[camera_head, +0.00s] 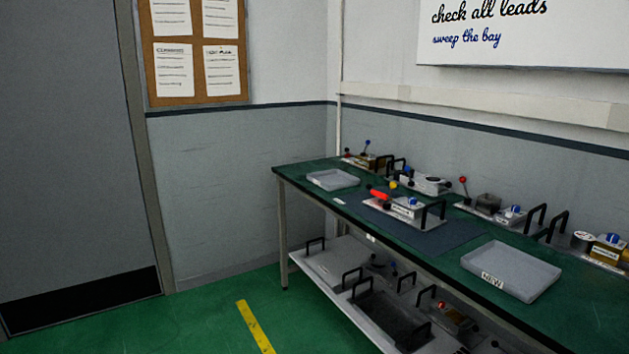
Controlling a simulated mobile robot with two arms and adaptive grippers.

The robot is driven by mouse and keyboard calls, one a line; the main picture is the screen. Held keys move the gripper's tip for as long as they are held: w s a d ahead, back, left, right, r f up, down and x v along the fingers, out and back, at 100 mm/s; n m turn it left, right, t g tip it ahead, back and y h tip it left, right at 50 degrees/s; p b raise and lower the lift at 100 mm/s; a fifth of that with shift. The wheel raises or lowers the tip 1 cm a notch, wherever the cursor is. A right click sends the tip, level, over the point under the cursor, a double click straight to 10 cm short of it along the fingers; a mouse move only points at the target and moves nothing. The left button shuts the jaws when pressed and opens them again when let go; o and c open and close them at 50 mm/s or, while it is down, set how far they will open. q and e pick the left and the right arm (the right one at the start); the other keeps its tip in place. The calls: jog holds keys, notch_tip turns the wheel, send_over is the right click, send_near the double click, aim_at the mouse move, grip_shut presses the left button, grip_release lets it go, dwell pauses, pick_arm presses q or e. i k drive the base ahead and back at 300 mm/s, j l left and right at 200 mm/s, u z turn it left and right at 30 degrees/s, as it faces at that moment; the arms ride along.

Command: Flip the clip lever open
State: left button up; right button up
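A device on a pale base plate (408,208) sits on a dark mat (455,236) on the green-topped workbench (300,174). A red lever-like part (380,193) shows at its left end, with a yellow knob (393,184) close by. Neither of my grippers is in view.
Grey trays stand on the bench at the left (333,180) and front right, the latter marked NEW (512,272). Several similar devices line the back. More handled units sit on the lower shelf (330,262).

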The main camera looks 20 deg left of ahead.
aim_at(392, 185)
jog(key=u, duration=0.25)
jog(key=i+l+z, duration=0.15)
jog(key=i+l, duration=0.15)
jog(key=i+l+z, duration=0.2)
jog(key=i, duration=0.35)
jog(key=i+l+z, duration=0.15)
jog(key=i, duration=0.3)
jog(key=i+l+z, duration=0.2)
jog(key=i, duration=0.25)
